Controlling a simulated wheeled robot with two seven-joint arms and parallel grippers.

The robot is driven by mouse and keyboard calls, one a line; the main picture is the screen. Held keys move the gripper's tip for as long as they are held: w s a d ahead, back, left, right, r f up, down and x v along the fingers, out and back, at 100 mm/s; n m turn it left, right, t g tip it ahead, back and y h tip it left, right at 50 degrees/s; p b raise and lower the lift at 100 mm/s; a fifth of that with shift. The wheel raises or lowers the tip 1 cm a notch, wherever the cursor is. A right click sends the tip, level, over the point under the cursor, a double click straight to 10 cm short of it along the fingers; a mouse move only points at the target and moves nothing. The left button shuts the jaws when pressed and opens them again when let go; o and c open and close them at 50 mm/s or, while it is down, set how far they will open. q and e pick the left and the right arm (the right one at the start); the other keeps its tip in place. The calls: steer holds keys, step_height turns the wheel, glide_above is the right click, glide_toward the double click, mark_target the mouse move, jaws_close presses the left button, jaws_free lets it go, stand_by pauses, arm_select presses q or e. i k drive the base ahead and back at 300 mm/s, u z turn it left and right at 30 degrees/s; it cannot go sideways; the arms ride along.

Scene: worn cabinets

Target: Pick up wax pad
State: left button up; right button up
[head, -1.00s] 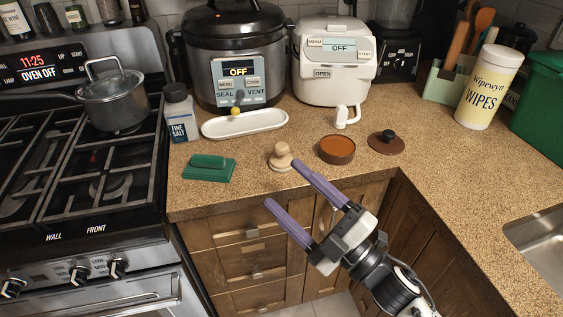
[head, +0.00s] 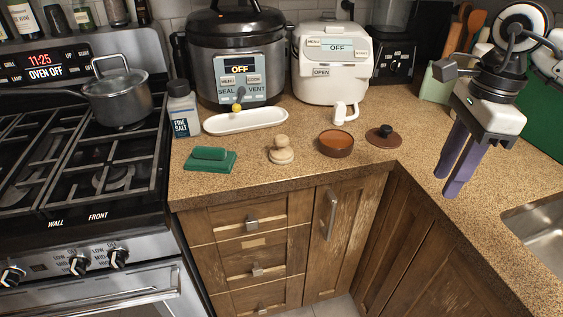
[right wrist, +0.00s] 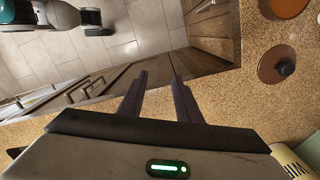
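A round pale pad with a wooden knob (head: 281,151), which looks like the wax pad, stands on the counter. The pad is not seen in that view. My left gripper is not in view.
A brown lid with black knob (head: 383,136) lies right of the tin. A white dish (head: 245,121), salt bottle (head: 184,110), and two cookers stand behind. The stove (head: 80,170) is left, the sink (head: 540,225) right. The counter front near the pad is clear.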

mark_target(280, 154)
steer(key=k, duration=1.5)
steer(key=z, duration=0.5)
steer(key=i, duration=2)
steer(key=u, duration=2.05)
